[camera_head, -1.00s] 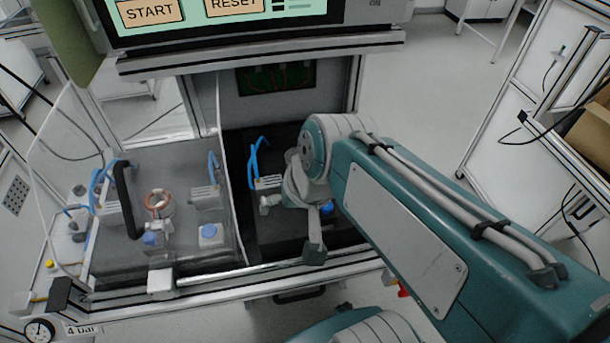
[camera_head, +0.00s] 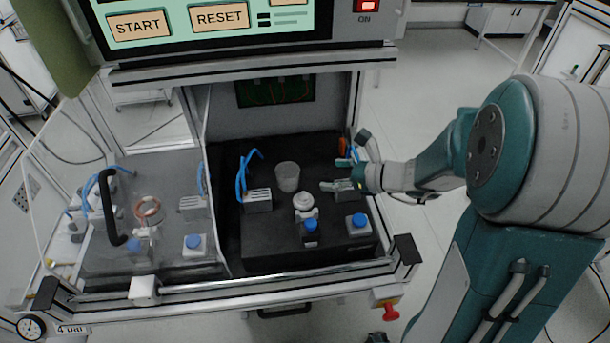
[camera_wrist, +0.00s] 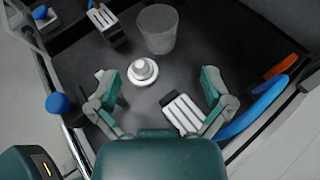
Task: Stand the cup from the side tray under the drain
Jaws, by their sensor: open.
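A clear, greyish cup (camera_head: 288,177) stands upright on the black floor of the right bay, towards its back. It also shows at the top of the wrist view (camera_wrist: 157,28). My gripper (camera_head: 337,175) reaches in from the right, its open fingers pointing at the cup but apart from it. In the wrist view its fingers (camera_wrist: 160,75) are spread and empty, with a white round fitting (camera_wrist: 142,70) showing between them. That fitting (camera_head: 304,203) sits in front of the cup. I cannot tell which part is the drain, nor pick out a side tray.
A grey block with blue hoses (camera_head: 257,200) stands left of the cup. Blue-capped parts (camera_head: 358,224) stand at the front right. A clear panel divides off the left bay, which holds a copper ring (camera_head: 147,208). A metal rail (camera_head: 250,291) runs along the front.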

